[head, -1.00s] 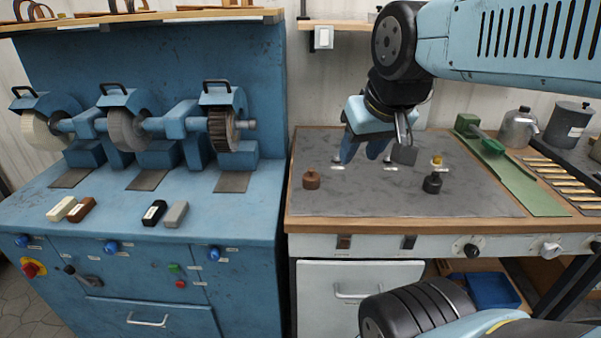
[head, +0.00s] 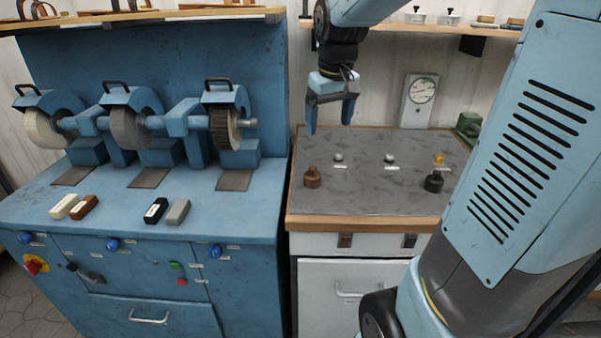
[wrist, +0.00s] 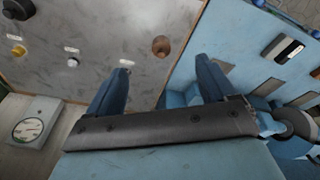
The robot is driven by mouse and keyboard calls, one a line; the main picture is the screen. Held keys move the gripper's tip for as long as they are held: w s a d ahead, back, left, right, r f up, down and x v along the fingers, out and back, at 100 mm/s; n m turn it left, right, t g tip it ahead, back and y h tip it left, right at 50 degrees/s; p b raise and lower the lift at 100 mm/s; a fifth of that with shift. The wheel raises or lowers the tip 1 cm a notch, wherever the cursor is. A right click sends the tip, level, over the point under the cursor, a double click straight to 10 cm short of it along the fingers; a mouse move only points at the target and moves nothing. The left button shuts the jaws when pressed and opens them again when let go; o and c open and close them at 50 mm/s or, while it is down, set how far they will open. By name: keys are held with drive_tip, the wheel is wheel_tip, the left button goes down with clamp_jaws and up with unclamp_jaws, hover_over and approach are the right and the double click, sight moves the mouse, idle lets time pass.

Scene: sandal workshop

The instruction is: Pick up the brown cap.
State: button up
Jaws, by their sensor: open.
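The brown cap (head: 312,177) stands upright on the left front part of the grey mat (head: 365,190), a small knob on its top. It also shows in the wrist view (wrist: 161,46), just beyond the fingertips and roughly centred between them in the picture. My gripper (head: 329,127) is open and empty, fingers pointing down, over the rear left of the mat. In the head view it is above and behind the cap, apart from it. In the wrist view my gripper (wrist: 162,66) shows both blue fingers spread.
Two small silver knobs (head: 338,157) (head: 390,158), a black cap (head: 434,181) and a yellow piece (head: 438,159) stand on the mat. A dial gauge (head: 421,92) stands at the back wall. The blue grinder bench (head: 120,190) adjoins on the left. The mat's front middle is clear.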

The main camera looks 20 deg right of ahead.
drive_tip(key=n+g, duration=0.1)
drive_tip(key=g, duration=0.1)
hover_over(313, 167)
wheel_tip(313, 167, down, 7)
wheel_tip(313, 167, down, 14)
drive_tip(key=shift+w+f, duration=0.1)
drive_tip(key=shift+w, duration=0.05)
idle(0.3)
drive_tip(key=c, duration=1.1)
